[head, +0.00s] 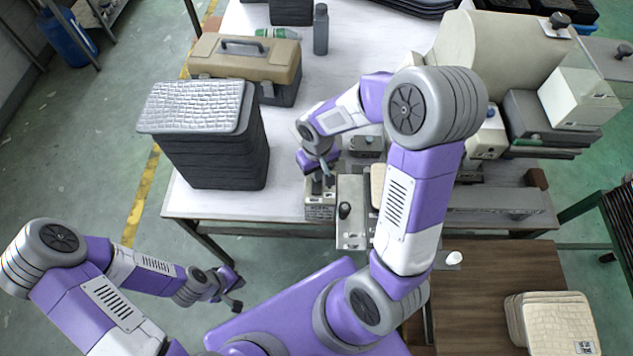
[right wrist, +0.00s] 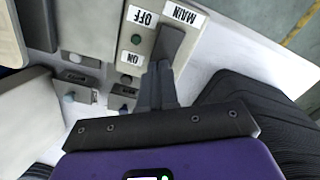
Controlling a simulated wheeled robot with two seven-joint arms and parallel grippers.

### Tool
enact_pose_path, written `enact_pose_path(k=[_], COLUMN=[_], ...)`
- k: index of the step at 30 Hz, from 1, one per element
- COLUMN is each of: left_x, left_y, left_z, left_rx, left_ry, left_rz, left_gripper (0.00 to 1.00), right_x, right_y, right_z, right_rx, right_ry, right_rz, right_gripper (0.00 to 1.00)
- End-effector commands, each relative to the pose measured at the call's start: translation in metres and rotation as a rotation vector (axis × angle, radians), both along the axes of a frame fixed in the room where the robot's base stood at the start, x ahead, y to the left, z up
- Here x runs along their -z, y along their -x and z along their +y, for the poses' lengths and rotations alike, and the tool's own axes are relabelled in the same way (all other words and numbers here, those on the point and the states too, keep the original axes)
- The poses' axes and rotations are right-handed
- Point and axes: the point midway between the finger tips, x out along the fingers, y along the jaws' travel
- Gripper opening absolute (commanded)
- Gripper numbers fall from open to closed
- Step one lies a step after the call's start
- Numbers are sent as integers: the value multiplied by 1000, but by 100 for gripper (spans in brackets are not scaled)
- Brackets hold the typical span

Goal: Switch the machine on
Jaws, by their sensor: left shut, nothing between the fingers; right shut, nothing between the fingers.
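The main switch box (head: 320,208) sits at the table's front edge. In the right wrist view its panel (right wrist: 136,72) shows upside-down MAIN, OFF and ON labels, a small green round part (right wrist: 136,39) and a dark lever (right wrist: 170,42). My right gripper (head: 322,180) is shut and empty, just above the box; in the right wrist view its fingertips (right wrist: 158,68) are by the lever's lower end. I cannot tell whether they touch it, nor which label the lever is set to. My left gripper (head: 235,293) is shut and empty, low in front of the table.
A toolbox (head: 245,62) and a bottle (head: 320,30) are behind. A metal plate with a black knob (head: 344,210) is right of the box. The large beige machine (head: 490,50) stands at the back right.

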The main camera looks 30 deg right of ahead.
Motion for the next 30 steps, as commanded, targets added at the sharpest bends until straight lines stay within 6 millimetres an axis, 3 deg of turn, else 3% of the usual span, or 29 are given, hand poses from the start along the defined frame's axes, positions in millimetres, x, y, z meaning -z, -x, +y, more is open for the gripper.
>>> enact_pose_path(k=[13,30], left_x=[2,-33], left_y=[0,0], left_z=[0,0], left_rx=[0,0], left_ry=[0,0], left_rz=[0,0], left_gripper=[0,0], right_x=[3,-43], right_y=[1,0], right_z=[0,0], right_rx=[0,0], right_ry=[0,0], right_rz=[3,1], right_gripper=[0,0])
